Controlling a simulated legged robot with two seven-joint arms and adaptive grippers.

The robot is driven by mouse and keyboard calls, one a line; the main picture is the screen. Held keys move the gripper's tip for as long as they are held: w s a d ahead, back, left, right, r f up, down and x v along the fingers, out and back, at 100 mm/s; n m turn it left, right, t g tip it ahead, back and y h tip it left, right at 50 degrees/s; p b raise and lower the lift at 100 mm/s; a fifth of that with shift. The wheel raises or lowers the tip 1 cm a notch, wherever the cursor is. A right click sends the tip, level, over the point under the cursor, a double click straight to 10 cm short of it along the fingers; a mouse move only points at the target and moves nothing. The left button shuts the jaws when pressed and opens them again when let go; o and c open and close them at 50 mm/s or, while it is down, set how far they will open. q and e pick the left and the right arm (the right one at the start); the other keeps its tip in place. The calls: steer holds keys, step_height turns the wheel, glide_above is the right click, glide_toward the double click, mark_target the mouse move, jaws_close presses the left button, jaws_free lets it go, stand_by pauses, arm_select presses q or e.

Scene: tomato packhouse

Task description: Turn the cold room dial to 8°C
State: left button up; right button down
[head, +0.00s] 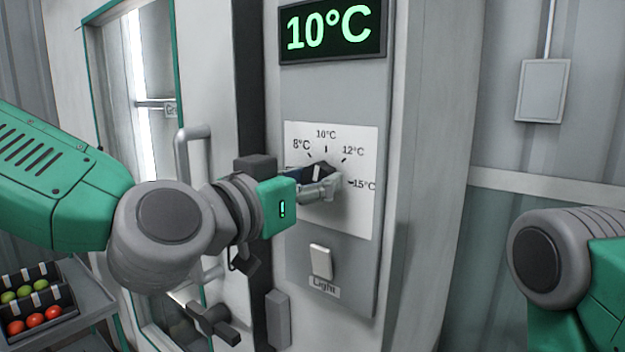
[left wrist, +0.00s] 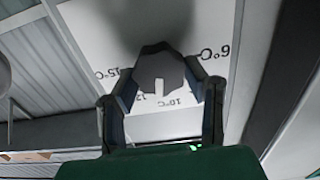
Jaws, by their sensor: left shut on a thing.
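The dark cold room dial (head: 322,169) sits on a white scale plate (head: 350,215) marked 8°C, 10°C, 12°C and 15°C. The green display (head: 332,30) above reads 10°C. My left gripper (head: 316,184) is shut on the dial, partly covering it in the head view. In the left wrist view, the fingers (left wrist: 162,84) are on either side of the dial (left wrist: 160,70). The dial's white mark points toward the 10°C side of the scale, which appears upside down there. My right gripper is out of view.
A light switch (head: 320,262) is just below the scale plate. A door handle (head: 182,160) stands out left of the panel, behind my left arm. Tomato trays (head: 62,293) sit on a trolley at lower left. A grey wall box (head: 542,91) is at right.

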arm_select(q)
steer(key=n+b, duration=0.1)
steer(key=n, duration=0.4)
steer(key=shift+w+a+n+b, duration=0.1)
steer(key=shift+a+n+b, duration=0.05)
steer(key=shift+n+b, duration=0.2)
steer(key=n+b, duration=0.2)
steer(key=n, duration=0.3)
steer(key=shift+w+n, duration=0.1)
steer(key=shift+n, duration=0.15)
steer(key=shift+a, duration=0.1)
stand_by(0.4)
steer(key=o, duration=1.1)
steer(key=shift+o, duration=0.2)
steer(key=shift+w+f, duration=0.1)
steer(key=shift+w, duration=0.05)
